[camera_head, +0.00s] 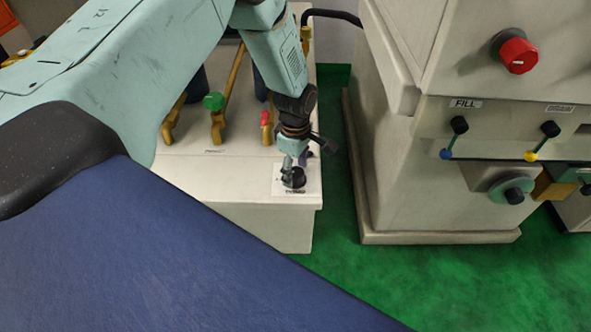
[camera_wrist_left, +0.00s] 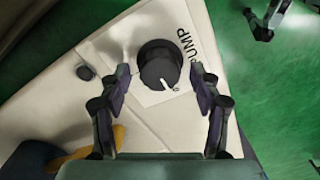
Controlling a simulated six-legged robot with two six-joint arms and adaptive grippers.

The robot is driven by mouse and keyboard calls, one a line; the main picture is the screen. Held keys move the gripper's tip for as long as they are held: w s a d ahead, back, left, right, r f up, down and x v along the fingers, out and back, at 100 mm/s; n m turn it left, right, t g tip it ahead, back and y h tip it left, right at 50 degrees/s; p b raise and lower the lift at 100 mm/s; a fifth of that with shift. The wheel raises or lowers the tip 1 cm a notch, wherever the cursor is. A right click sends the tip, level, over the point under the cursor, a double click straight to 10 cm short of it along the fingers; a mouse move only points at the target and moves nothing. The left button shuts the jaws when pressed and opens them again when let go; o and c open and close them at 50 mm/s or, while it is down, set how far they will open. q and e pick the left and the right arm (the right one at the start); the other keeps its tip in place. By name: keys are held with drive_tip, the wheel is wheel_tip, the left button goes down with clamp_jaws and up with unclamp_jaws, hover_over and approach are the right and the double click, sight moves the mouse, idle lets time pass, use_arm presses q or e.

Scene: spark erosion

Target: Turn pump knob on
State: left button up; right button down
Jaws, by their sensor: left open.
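The pump knob is a round black knob (camera_head: 294,177) with a white pointer line. It sits on a white label at the front right corner of a cream cabinet top (camera_head: 230,185). In the left wrist view the knob (camera_wrist_left: 159,66) lies beside the printed word PUMP, its pointer toward the lower right of the picture. My left gripper (camera_head: 292,165) is over the knob, pointing down. In the left wrist view its two fingers (camera_wrist_left: 161,82) are open, one on each side of the knob, with visible gaps.
Brass valves with a green handle (camera_head: 214,101) and a red handle (camera_head: 265,118) stand behind the knob on the cabinet. A machine with a red knob (camera_head: 518,55) and small levers stands to the right. Green floor (camera_head: 340,270) lies between them.

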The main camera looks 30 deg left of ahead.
use_arm(q)
drive_tip(key=shift+a+f, duration=0.1)
drive_tip(key=shift+f, duration=0.05)
drive_tip(key=shift+d, duration=0.25)
drive_tip(key=shift+d+r, duration=0.15)
drive_tip(key=shift+r, duration=0.05)
drive_tip(key=shift+c, duration=0.8)
drive_tip(key=shift+a+f, duration=0.1)
drive_tip(key=shift+a, duration=0.2)
drive_tip(key=c, duration=0.4)
drive_tip(key=shift+d, duration=0.1)
drive_tip(key=c, duration=0.6)
